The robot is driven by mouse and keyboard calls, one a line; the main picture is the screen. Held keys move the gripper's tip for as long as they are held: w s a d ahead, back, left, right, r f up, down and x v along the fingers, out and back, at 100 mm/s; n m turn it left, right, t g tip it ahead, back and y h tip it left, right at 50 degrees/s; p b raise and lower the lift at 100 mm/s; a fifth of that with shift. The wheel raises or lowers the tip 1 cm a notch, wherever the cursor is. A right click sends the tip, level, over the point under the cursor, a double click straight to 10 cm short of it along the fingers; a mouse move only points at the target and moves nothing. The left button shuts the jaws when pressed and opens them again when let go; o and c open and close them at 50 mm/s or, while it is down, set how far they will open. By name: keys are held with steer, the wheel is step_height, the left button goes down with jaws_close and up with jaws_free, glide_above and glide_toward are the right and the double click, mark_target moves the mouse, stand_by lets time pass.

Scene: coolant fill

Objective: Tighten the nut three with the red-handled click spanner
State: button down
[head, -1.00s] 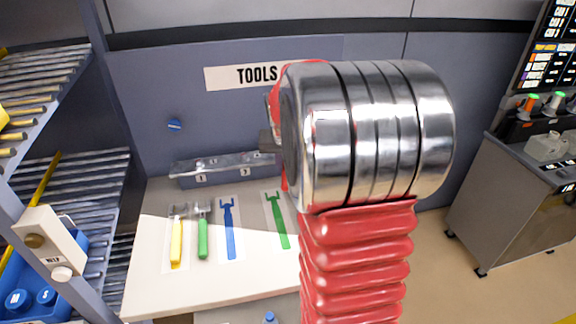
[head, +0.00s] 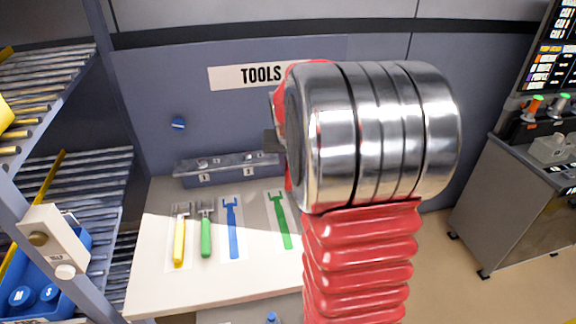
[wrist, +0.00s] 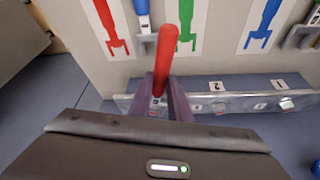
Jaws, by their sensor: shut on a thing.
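My gripper (wrist: 166,98) is shut on the red-handled click spanner (wrist: 165,55). The spanner's red handle stands up between the fingers in the wrist view; its working end is hidden low between them, at the nut rail (wrist: 245,104). Labels 1 and 2 show on the rail, with nut one (wrist: 287,103) and nut two (wrist: 219,107) near them. Nut three is hidden or too unclear behind the fingers, so I cannot tell whether the spanner sits on it. In the head view my arm hides the spanner and the rail's right end; the rail's left part (head: 225,172) shows.
The bench (head: 150,285) holds a yellow-handled spanner (head: 179,243), a green-handled spanner (head: 206,238) and blue (head: 233,228) and green (head: 280,220) spanner shapes. A blue-handled tool (wrist: 143,12) lies near the red handle. A roller rack (head: 85,190) stands left, a grey cabinet (head: 505,205) right.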

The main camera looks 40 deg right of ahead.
steer(key=shift+s+d, duration=0.15)
steer(key=shift+r, duration=0.1)
stand_by(0.4)
steer(key=shift+r, duration=2.95)
steer(key=shift+d, duration=0.1)
